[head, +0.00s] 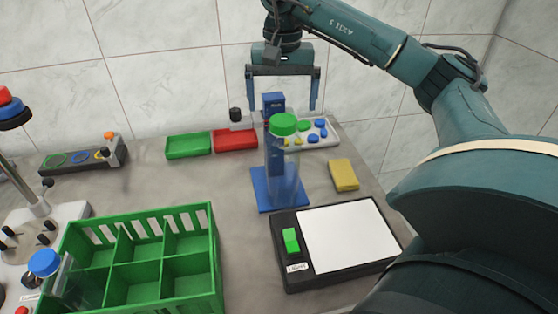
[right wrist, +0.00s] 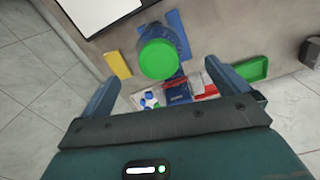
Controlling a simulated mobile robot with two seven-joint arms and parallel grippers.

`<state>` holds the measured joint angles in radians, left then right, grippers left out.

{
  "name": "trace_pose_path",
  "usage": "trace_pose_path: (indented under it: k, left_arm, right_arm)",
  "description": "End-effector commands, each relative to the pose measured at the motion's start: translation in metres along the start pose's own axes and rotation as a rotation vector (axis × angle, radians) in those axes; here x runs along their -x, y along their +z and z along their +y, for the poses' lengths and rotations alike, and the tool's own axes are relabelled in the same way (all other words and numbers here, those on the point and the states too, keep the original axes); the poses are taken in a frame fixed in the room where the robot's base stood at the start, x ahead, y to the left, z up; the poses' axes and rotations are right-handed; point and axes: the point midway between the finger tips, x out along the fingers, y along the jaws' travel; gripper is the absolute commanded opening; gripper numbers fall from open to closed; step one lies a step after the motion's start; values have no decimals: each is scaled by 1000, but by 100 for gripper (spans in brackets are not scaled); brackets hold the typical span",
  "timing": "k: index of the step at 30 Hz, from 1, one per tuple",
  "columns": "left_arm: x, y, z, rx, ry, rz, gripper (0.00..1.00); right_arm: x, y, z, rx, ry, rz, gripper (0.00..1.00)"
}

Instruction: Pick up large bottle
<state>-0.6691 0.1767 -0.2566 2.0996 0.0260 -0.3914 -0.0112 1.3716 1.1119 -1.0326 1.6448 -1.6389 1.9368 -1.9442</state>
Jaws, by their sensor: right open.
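A clear bottle (head: 284,170) with a green cap (head: 284,124) stands upright on a blue stand (head: 262,190) in the middle of the head view. The green cap also shows in the right wrist view (right wrist: 158,59), between the finger lines. My right gripper (head: 282,106) is open and empty, with its fingers spread pointing down, above and behind the bottle in the head view. Another clear bottle with a blue cap (head: 44,263) is at the green crate's left side; its lower part is partly hidden. My left gripper is in neither view.
A divided green crate (head: 215,262) stands at front left. A light box (head: 345,238) lies at front right, with a yellow block (head: 343,175) behind it. A green tray (head: 188,145), a red tray (head: 235,140) and a white tray of caps (head: 318,134) line the wall.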

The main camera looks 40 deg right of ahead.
Motion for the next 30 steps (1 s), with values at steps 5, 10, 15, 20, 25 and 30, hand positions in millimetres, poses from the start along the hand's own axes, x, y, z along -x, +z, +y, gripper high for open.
trace_pose_path:
  k: [5, 10, 15, 20, 25, 30]
  left_arm:
    - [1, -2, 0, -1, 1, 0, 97]
    - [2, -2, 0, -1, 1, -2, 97]
    - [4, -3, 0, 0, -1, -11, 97]
    - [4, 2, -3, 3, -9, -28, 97]
    - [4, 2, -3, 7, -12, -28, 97]
    - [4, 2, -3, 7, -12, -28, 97]
  right_arm:
    - [-30, 0, 0, 0, 1, -2, 100]
    - [-42, 0, 0, 1, -2, -1, 100]
    - [-62, 0, 2, 0, 1, -3, 100]
    - [-85, -1, 3, 1, 0, -2, 100]
    - [-94, -1, 3, 0, -2, -1, 100]
    - [-94, -1, 2, 0, -2, -1, 100]
